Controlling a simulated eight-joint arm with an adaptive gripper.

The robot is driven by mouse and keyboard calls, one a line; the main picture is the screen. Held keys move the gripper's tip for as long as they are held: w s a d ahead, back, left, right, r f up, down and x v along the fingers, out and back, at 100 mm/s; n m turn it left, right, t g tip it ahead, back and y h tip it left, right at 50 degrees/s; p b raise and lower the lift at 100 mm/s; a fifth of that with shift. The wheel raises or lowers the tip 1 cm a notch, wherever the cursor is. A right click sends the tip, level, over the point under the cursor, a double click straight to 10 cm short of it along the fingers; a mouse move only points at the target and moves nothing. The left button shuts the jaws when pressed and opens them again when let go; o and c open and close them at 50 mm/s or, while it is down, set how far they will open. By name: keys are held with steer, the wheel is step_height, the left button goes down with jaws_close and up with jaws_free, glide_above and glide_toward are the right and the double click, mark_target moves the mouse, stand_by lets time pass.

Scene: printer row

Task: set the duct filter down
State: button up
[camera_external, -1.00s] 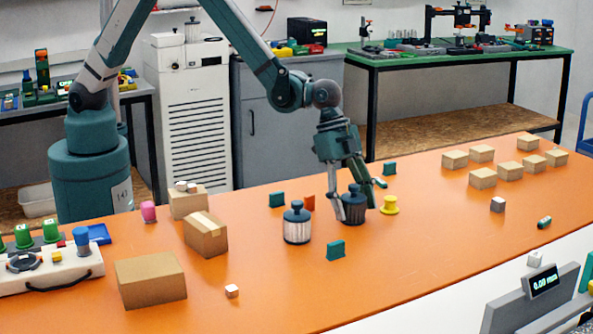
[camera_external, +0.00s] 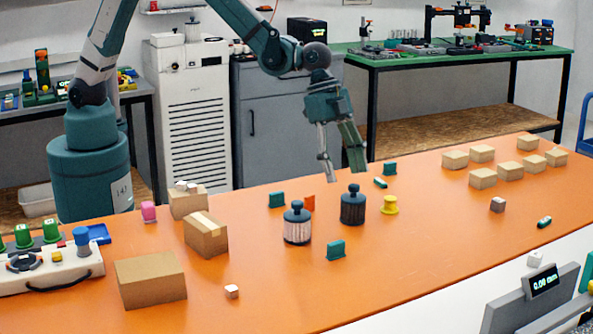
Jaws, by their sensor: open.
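A dark pleated cylinder with a dark blue knobbed cap (camera_external: 353,207) stands upright on the orange table (camera_external: 420,250); it appears to be the duct filter. A similar cylinder with a pale pleated body and blue cap (camera_external: 297,226) stands upright to its left, apart from it. My gripper (camera_external: 345,174) is open and empty. It hangs above and slightly behind the dark cylinder in the picture, fingers spread and pointing down, apart from it.
A yellow knob-like piece (camera_external: 389,205) stands just right of the dark cylinder. Teal blocks (camera_external: 336,250) and an orange-red piece (camera_external: 309,203) are nearby. Cardboard boxes (camera_external: 150,280) stand at left, several small boxes (camera_external: 483,178) at right.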

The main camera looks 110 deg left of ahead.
steer(key=shift+v, duration=1.1)
steer(key=s+a+r+n+t+y, duration=0.1)
steer(key=s+a+r+n, duration=0.2)
steer(key=s+r, duration=1.55)
steer(key=s+a+n+t+y, duration=0.1)
steer(key=s+a+n+t, duration=0.1)
steer(key=s, duration=2.5)
steer(key=shift+a+f+n, duration=0.45)
steer(key=shift+a+n, duration=0.2)
steer(key=shift+n, duration=0.05)
